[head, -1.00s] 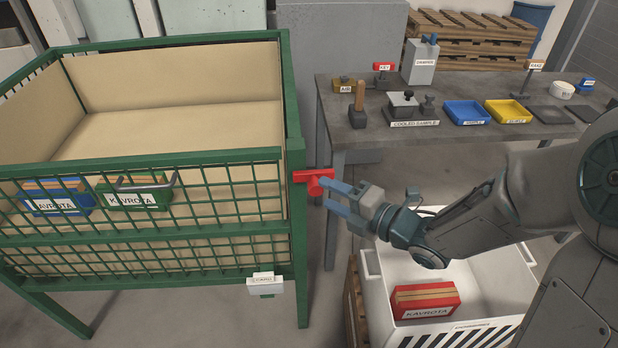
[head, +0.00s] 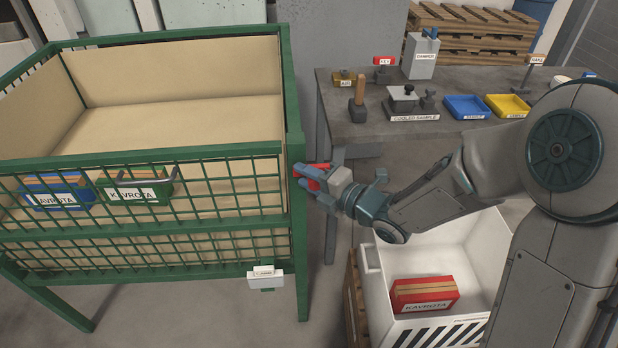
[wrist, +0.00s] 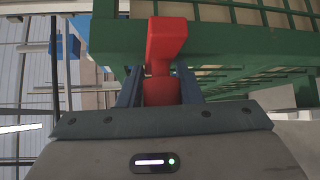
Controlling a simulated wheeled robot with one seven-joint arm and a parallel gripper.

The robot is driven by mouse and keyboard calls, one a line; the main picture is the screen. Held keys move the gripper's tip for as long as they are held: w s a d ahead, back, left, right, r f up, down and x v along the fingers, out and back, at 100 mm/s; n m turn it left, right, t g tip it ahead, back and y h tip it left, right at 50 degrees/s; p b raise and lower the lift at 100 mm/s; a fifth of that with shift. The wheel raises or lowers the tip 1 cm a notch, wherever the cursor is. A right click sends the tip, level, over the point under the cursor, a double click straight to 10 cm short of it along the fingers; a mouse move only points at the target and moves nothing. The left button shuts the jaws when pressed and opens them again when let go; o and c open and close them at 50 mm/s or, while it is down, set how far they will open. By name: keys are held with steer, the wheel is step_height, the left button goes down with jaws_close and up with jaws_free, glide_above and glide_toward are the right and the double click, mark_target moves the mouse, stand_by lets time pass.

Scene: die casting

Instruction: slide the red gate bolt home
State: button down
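The red gate bolt (head: 318,173) is on the right corner post of the green mesh cage (head: 297,230), at the end of its front gate. My gripper (head: 308,177) is at the bolt, with one blue finger on each side of its red handle. In the wrist view the red bolt (wrist: 166,42) stands between the two dark fingers (wrist: 160,90), which look pressed against the handle's sides. The fingers cover part of the bolt in the head view, so how far it reaches into the post is hidden.
Blue and green KAVROTA boxes (head: 138,192) are behind the cage mesh. A white crate (head: 480,270) with a red KAVROTA box (head: 425,294) stands below my arm. A grey workbench (head: 345,120) with trays and tools is behind. A small white card holder (head: 265,278) hangs on the lower cage rail.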

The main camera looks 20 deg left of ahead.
steer(key=a+b, duration=0.1)
steer(key=s+a+b, duration=0.1)
steer(key=shift+s+a+f+b, duration=0.2)
steer(key=shift+f+b, duration=0.2)
steer(key=shift+s+a+r+b, duration=0.2)
steer(key=shift+s+a+b, duration=0.2)
steer(key=shift+a, duration=0.2)
steer(key=c, duration=1.1)
jaws_free()
steer(key=shift+a, duration=0.15)
steer(key=shift+r, duration=0.1)
